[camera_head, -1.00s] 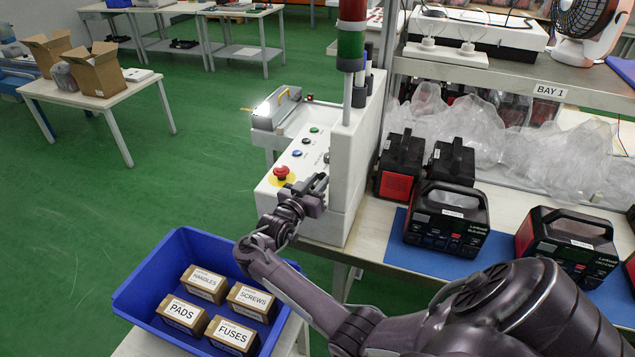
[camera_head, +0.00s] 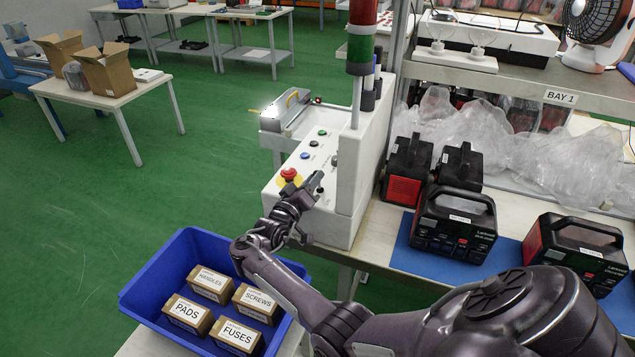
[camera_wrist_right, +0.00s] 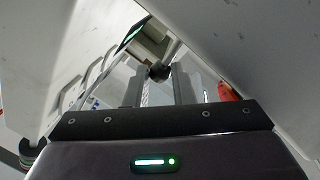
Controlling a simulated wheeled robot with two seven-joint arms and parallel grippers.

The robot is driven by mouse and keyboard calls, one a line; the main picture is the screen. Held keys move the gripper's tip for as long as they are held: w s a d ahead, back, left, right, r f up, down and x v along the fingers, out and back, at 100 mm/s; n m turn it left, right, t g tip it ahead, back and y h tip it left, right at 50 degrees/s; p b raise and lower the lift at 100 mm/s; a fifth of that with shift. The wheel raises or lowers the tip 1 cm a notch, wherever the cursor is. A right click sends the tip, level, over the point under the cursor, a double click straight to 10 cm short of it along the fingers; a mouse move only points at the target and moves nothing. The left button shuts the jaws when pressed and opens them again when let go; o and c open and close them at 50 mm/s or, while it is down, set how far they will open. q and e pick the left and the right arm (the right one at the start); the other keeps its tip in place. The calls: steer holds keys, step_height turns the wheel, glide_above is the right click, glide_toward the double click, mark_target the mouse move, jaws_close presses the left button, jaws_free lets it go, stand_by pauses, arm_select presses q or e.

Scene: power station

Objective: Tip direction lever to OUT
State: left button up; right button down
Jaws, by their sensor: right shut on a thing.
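The white control panel (camera_head: 272,193) stands left of the bench, with a red emergency-stop button (camera_head: 289,174) on a yellow base and small buttons behind it. My right gripper (camera_head: 318,181) is over the panel's right side, just right of the red button. In the right wrist view, its two fingers (camera_wrist_right: 158,82) are shut on the lever's small black round knob (camera_wrist_right: 159,71). In the head view the gripper covers the lever, so its tilt and the OUT marking cannot be read. My left gripper is not in view.
A white upright housing (camera_head: 349,185) rises close to the gripper's right, below a signal tower (camera_head: 361,47). A blue bin (camera_head: 150,283) with several labelled boxes is below my arm. Black power units (camera_head: 452,222) stand on the bench at right.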

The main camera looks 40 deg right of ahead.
steer(key=shift+w+a+f+n+t, duration=0.2)
steer(key=shift+w+n, duration=0.15)
steer(key=shift+n, duration=0.7)
steer(key=shift+w+a+f+n+t, duration=0.2)
steer(key=shift+w+n, duration=0.15)
steer(key=shift+n, duration=0.7)
steer(key=c, duration=1.5)
jaws_free()
steer(key=shift+a, duration=0.1)
steer(key=b+v, duration=0.1)
steer(key=v, duration=0.6)
steer(key=shift+s+a+f, duration=0.1)
steer(key=shift+s+a, duration=0.05)
steer(key=shift+a, duration=0.15)
